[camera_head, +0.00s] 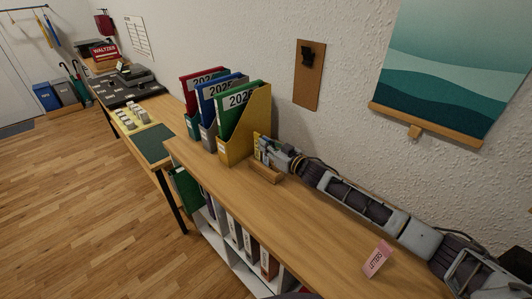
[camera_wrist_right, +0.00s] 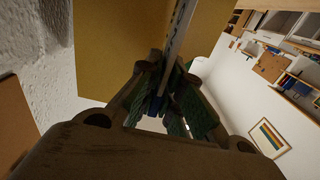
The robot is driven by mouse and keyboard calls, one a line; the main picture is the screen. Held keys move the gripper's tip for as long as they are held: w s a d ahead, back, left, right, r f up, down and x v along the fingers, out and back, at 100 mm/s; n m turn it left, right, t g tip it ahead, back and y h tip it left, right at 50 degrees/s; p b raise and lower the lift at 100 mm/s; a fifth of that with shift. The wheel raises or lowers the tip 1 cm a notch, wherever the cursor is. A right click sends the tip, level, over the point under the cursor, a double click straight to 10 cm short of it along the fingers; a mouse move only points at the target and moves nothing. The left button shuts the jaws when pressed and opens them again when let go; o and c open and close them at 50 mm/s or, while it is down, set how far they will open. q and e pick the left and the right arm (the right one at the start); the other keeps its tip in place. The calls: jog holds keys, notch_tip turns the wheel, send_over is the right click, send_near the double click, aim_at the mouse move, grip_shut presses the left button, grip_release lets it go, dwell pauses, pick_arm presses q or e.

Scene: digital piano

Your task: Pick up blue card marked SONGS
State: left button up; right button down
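A wooden card holder (camera_head: 265,172) stands on the long wooden shelf top beside the yellow file box. Cards (camera_head: 258,145) with yellow and blue show at it, but the word SONGS cannot be read. My right gripper (camera_head: 268,150) is at these cards, its arm reaching in from the lower right. In the wrist view, the right fingertips (camera_wrist_right: 166,66) are close together around a thin card (camera_wrist_right: 180,30) seen edge-on, with blue (camera_wrist_right: 155,103) at its near end. The fingers look closed on it. Its face is hidden. My left gripper is not in view.
A pink LETTERS card (camera_head: 377,259) stands near the shelf's front right. The wall with a clipboard (camera_head: 309,75) runs along the back. The shelf top between holder and pink card is clear.

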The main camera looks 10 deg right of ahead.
jog(key=shift+r, duration=0.15)
notch_tip(320, 180, up, 7)
jog(key=shift+r+p, duration=0.15)
jog(key=shift+p, duration=0.2)
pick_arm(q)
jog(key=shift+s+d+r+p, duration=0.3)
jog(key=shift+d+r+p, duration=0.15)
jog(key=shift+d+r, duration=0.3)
pick_arm(e)
notch_tip(320, 180, up, 10)
jog(key=shift+r, duration=0.2)
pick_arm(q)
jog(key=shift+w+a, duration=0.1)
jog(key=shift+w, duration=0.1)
